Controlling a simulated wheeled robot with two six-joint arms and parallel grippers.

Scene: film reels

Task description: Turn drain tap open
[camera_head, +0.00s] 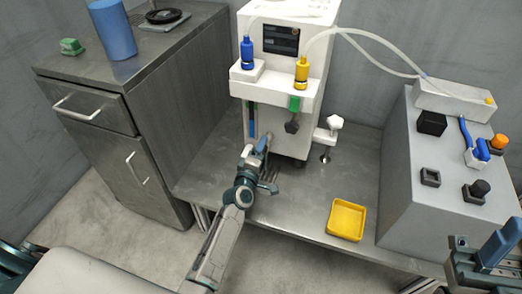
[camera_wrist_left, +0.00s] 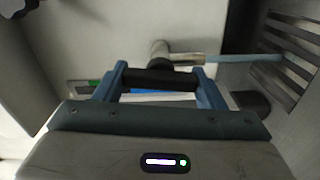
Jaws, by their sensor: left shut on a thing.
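The drain tap's black handle (camera_wrist_left: 160,80) lies level between the two blue fingers of my left gripper (camera_wrist_left: 160,88) in the left wrist view. The gripper is shut on it. A grey elbow fitting (camera_wrist_left: 159,52) with a thin spout rises just behind the handle. In the head view my left gripper (camera_head: 257,150) is at the lower front of the white machine (camera_head: 283,143) and hides the tap. My right gripper (camera_head: 495,250) shows only in part at the lower right corner, away from the tap; its jaw state is unclear.
A yellow tray (camera_head: 346,220) lies on the metal bench to the right of my left arm. Blue (camera_head: 247,54) and yellow (camera_head: 301,73) bottles sit on the machine's ledge. A grey box with switches (camera_head: 440,165) stands at right, a metal cabinet (camera_head: 150,100) at left.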

